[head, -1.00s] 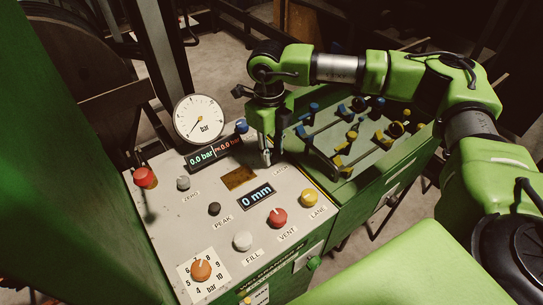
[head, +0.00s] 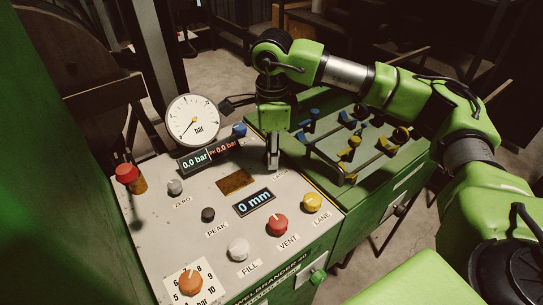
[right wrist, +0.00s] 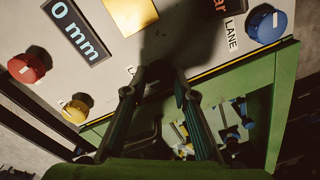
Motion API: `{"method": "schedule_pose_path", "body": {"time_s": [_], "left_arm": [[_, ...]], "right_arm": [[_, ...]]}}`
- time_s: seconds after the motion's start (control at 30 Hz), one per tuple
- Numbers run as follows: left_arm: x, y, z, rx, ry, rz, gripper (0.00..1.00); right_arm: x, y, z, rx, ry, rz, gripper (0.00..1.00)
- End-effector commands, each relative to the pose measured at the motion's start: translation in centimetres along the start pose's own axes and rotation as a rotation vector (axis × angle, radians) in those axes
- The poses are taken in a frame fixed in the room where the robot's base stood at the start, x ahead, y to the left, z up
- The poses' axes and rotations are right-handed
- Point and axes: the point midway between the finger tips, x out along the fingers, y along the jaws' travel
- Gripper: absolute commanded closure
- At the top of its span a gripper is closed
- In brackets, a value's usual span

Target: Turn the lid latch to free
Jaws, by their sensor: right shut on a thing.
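My right gripper (head: 273,168) points down at the right edge of the grey control panel (head: 200,225), beside a partly covered label. In the right wrist view its two dark fingers (right wrist: 160,82) come together around a spot at the panel's edge, by the same covered label. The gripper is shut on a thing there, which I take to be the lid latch. The latch itself is hidden by the fingers and shadow, so I cannot tell its angle. My left gripper is not in view.
Close by are a blue knob (head: 240,130), a yellow knob (head: 312,202), a red knob (head: 277,224) and the 0 mm display (head: 254,203). A pressure gauge (head: 193,120) stands behind. Right of the panel is a green bed with several blue and yellow clamps (head: 350,142).

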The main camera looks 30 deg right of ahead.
Motion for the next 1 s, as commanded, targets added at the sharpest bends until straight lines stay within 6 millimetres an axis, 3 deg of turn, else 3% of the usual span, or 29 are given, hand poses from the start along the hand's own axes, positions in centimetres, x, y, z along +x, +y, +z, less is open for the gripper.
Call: {"method": "schedule_pose_path", "body": {"time_s": [0.7, 0.73, 0.8, 1.0], "left_arm": [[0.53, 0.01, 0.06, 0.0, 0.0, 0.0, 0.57], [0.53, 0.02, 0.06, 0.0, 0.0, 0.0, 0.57], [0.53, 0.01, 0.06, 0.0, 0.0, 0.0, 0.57], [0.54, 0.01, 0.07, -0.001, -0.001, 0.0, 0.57]], "right_arm": [[-0.07, -0.07, 0.0, -0.079, -0.004, -0.001, 0.96], [-0.07, -0.07, 0.0, -0.078, -0.004, -0.001, 0.72], [-0.06, -0.07, 0.0, -0.078, -0.004, -0.001, 0.57], [-0.04, -0.05, 0.0, -0.077, -0.004, -0.001, 0.57]]}}
